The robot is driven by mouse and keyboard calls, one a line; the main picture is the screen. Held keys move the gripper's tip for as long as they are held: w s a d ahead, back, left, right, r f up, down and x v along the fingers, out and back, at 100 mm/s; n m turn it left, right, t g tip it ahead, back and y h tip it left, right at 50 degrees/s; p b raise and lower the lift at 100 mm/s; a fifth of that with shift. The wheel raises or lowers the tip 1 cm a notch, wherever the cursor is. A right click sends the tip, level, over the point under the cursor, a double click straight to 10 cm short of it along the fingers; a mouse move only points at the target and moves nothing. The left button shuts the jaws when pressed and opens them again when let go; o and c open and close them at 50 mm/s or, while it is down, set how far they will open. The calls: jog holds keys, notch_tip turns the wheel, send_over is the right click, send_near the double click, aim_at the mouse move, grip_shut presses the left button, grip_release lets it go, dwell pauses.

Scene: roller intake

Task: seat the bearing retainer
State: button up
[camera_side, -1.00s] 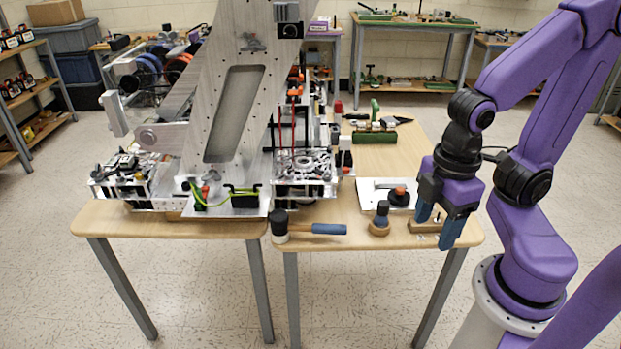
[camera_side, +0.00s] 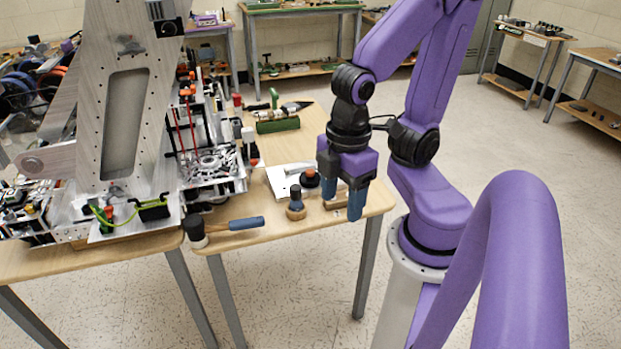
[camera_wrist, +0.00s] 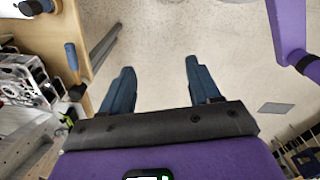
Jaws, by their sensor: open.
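I cannot pick out the bearing retainer with certainty. In the side view, a small wooden block (camera_side: 334,204) lies near the table's right corner, partly hidden by my fingers. My gripper (camera_side: 341,203) points down beside and over this block, open, with blue fingers. In the wrist view my gripper (camera_wrist: 160,82) has its fingers wide apart, with only speckled floor visible between them. A black round part with an orange top (camera_side: 310,178) sits at a white sheet (camera_side: 282,181). A knobbed tool with a wooden base (camera_side: 296,208) stands left of the block.
A blue-handled mallet (camera_side: 241,224) lies along the front edge and also shows in the wrist view (camera_wrist: 70,58). The large metal machine (camera_side: 120,110) fills the left. A green part (camera_side: 277,125) lies at the back of the wooden table (camera_side: 262,240).

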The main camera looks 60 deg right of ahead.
jog(key=w+m+g, duration=0.1)
jog(key=w+m, duration=0.5)
jog(key=w, duration=0.8)
jog(key=w+d+f+m+g, duration=0.1)
jog(key=w+d+f+m, duration=0.3)
jog(key=w+d, duration=0.5)
jog(key=m+g+y, duration=0.1)
jog(key=m+y, duration=0.1)
jog(key=m, duration=1)
send_near(310, 170)
jog(key=shift+x, duration=4.75)
jog(key=shift+a+f, duration=0.1)
